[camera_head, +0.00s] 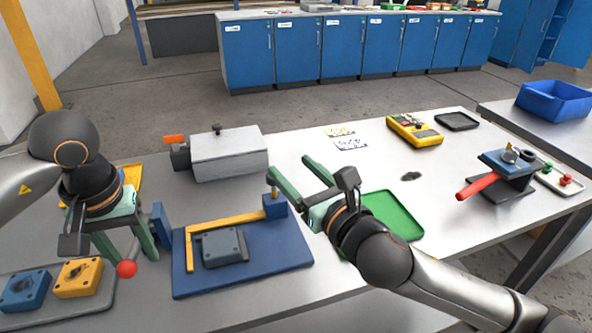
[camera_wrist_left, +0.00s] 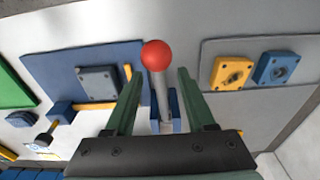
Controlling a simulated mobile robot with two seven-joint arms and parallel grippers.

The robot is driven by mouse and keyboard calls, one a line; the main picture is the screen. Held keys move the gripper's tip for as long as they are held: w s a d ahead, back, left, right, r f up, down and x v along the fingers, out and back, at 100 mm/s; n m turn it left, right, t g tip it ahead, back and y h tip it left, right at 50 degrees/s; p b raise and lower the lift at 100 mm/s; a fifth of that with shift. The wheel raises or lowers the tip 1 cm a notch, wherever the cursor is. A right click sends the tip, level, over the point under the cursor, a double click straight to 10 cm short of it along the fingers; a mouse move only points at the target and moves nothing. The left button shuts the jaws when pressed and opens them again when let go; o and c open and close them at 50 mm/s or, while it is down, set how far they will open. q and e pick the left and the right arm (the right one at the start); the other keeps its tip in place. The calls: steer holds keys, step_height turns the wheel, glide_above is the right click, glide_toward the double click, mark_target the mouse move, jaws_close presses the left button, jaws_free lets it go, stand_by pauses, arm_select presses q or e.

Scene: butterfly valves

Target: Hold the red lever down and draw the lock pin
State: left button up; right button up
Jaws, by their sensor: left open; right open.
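A lever with a red ball (camera_head: 126,268) stands at the left edge of a blue fixture plate (camera_head: 250,268). My left gripper (camera_head: 130,259) is open around it; in the left wrist view the red ball (camera_wrist_left: 155,54) and its grey rod lie between the spread fingers, apart from both. A blue block (camera_head: 275,207) stands at the plate's far right corner. In the left wrist view a dark knob (camera_wrist_left: 44,138), possibly the lock pin, sticks out from this block. My right gripper (camera_head: 288,167) is open, one finger just above the block, partly hiding the knob there.
A grey block (camera_head: 221,247) sits on the plate beside a yellow bar (camera_head: 228,220). A grey machine box (camera_head: 229,155) stands behind. A green tray (camera_head: 391,214) lies beside my right arm. A red-handled valve (camera_head: 478,186) stands at right. A grey tray (camera_head: 97,297) holds valve parts.

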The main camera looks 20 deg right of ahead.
arm_select(q)
steer(key=shift+r, duration=0.15)
steer(key=shift+r+p, duration=2.2)
steer(key=shift+r, duration=1.2)
steer(key=shift+f, duration=0.1)
